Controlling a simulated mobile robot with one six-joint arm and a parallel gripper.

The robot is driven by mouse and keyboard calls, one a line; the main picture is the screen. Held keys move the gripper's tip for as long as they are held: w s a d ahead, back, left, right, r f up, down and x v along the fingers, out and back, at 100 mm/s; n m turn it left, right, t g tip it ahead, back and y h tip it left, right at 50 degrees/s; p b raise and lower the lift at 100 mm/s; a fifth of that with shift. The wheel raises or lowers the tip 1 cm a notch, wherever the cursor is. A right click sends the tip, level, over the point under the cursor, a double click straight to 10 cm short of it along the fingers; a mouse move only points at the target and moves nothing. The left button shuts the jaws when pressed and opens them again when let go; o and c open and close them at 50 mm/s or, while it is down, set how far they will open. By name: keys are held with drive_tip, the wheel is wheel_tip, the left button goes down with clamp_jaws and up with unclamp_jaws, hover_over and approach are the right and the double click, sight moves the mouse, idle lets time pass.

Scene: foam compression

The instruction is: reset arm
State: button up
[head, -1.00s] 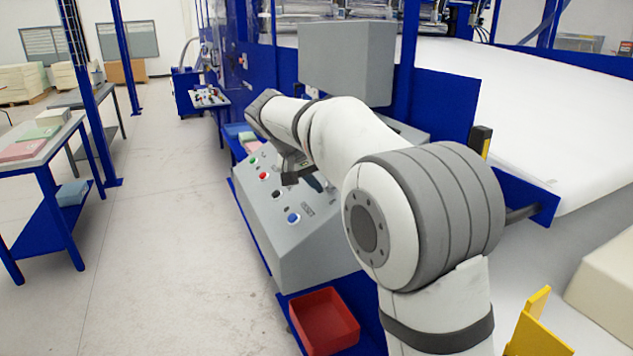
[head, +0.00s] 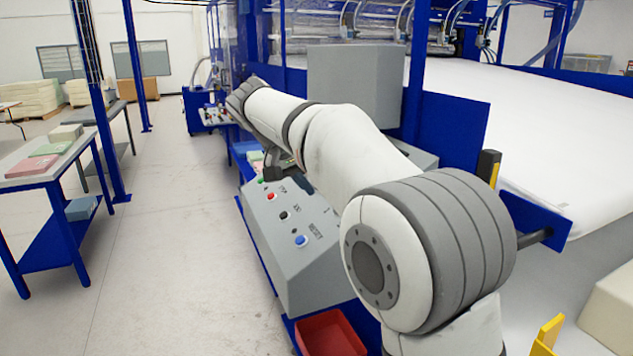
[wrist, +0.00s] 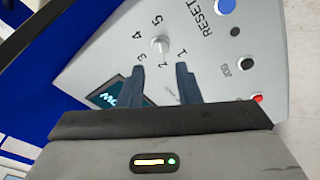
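My gripper (wrist: 160,78) shows in the wrist view with two dark fingers apart and nothing between them. It is open, above a grey control panel (wrist: 100,55). A small light dial knob (wrist: 160,45), with numbers 1 to 5 around it, lies just beyond the fingertips; they look apart from it. In the head view my arm reaches forward over the panel (head: 285,262), and the dark gripper end (head: 275,165) is over its far part. The fingertips are hard to make out there.
The panel has a blue RESET button (wrist: 225,6), a black JOG button (wrist: 235,32) and a red button (head: 272,196). A red bin (head: 330,335) sits below. A grey box (head: 355,85) stands behind the arm. Floor (head: 170,250) on the left is clear.

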drive_tip(key=s+d+f+n+g+y, duration=0.1)
drive_tip(key=s+d+f+y, duration=0.1)
drive_tip(key=s+d+f, duration=0.35)
drive_tip(key=s+d+f+n+g+y, duration=0.1)
drive_tip(key=s+d+f, duration=0.2)
drive_tip(key=s+d, duration=0.4)
drive_tip(key=s+d+f+y, duration=0.2)
drive_tip(key=s+f+y, duration=0.1)
drive_tip(key=s+f, duration=0.9)
drive_tip(key=s, duration=0.4)
drive_tip(key=shift+s+d+m, duration=0.25)
drive_tip(key=shift+m, duration=0.15)
drive_tip(key=shift+c, duration=0.4)
